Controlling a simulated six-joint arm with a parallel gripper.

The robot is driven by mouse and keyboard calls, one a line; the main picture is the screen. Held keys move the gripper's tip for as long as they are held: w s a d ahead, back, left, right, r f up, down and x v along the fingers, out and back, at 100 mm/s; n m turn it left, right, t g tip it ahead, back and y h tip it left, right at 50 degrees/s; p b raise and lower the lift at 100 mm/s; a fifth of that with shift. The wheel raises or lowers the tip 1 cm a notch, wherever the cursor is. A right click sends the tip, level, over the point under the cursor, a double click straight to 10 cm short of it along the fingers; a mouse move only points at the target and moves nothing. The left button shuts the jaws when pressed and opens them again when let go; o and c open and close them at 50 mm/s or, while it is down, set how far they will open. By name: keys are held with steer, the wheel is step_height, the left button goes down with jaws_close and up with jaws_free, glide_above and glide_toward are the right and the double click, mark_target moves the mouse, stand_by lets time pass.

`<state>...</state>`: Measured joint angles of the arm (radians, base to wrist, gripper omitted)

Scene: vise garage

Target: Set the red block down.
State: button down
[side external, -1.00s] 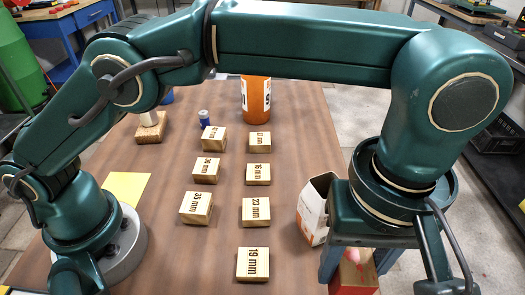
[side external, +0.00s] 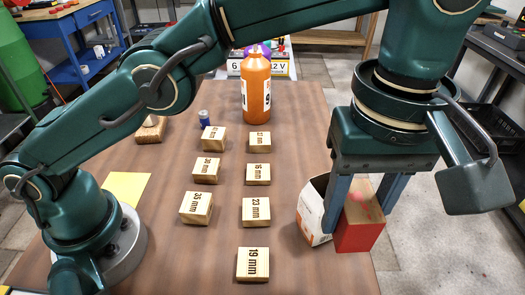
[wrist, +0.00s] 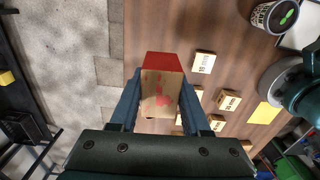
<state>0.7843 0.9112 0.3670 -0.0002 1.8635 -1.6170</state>
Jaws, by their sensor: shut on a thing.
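The red block (side external: 358,236) is box-shaped, with red sides and a tan upper face with pink-red marks. My gripper (side external: 362,205) is shut on it, one finger on each side, pointing down. In the wrist view the block (wrist: 161,90) sits between the two blue-grey fingers. It shows at the table's right edge in the side view. I cannot tell how far its underside is above the table, or whether all of it is over the wood.
A white and orange carton (side external: 312,212) stands close left of the block, partly behind a finger. Several labelled wooden blocks, including 19 mm (side external: 253,264), stand in two columns. An orange bottle (side external: 256,90) is behind. Bare wood (side external: 315,270) lies in front of the carton.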

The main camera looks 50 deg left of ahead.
steer(key=w+a+r+n, duration=0.1)
steer(key=w+a+n, duration=0.3)
steer(key=a, duration=0.8)
steer(key=w+a+r+n, duration=0.1)
steer(key=w+a+n, duration=0.35)
steer(key=a, duration=0.85)
steer(key=n, duration=0.9)
glide_above(169, 163)
step_height(169, 163, down, 8)
steer(key=shift+f, duration=4.65)
steer(key=shift+f, duration=0.1)
steer(key=shift+c, duration=1.8)
jaws_free()
